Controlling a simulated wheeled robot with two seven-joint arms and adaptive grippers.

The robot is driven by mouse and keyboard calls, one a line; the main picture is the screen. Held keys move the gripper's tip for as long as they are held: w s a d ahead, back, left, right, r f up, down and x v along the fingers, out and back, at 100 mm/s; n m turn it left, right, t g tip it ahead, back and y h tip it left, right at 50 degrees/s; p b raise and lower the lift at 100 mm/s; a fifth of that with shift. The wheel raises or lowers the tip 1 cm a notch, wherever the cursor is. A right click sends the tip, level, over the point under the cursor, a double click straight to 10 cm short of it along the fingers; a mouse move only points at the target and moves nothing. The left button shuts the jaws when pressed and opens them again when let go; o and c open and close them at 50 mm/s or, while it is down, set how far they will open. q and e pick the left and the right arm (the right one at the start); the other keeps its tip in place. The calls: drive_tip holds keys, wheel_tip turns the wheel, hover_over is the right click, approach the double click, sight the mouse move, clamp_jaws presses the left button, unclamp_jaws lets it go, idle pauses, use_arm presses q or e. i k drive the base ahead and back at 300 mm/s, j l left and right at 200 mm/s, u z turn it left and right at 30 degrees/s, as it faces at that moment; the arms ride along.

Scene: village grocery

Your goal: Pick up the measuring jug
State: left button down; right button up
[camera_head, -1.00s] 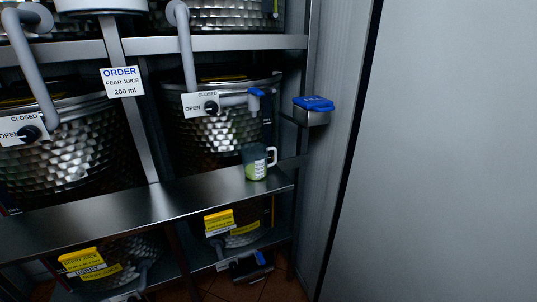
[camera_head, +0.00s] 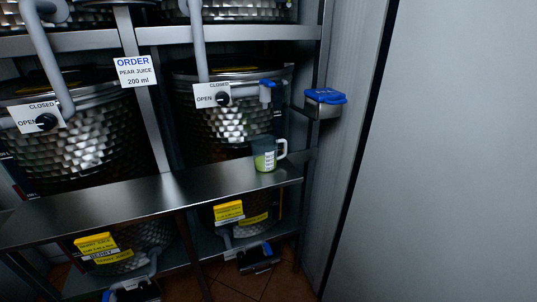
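The measuring jug (camera_head: 263,158) is a small clear jug with green liquid in its lower part. It has a white scale on its front and a pale handle on its right side. It stands upright near the right end of the metal shelf (camera_head: 150,194). A blue-handled tap (camera_head: 266,91) sits above it, on the front of a dimpled steel barrel (camera_head: 222,132). The jug appears apart from the tap. Neither of my grippers is in view.
An order sign (camera_head: 134,71) reads pear juice, 200 ml. A blue-lidded metal box (camera_head: 325,98) is fixed to the wall right of the jug. Steel uprights frame the rack. More barrels with yellow labels (camera_head: 228,211) stand below. A plain grey panel (camera_head: 445,150) fills the right side.

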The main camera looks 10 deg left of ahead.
sight(265, 158)
drive_tip(key=k+j+z, duration=1)
drive_tip(key=k+j, duration=0.05)
drive_tip(key=k, duration=0.05)
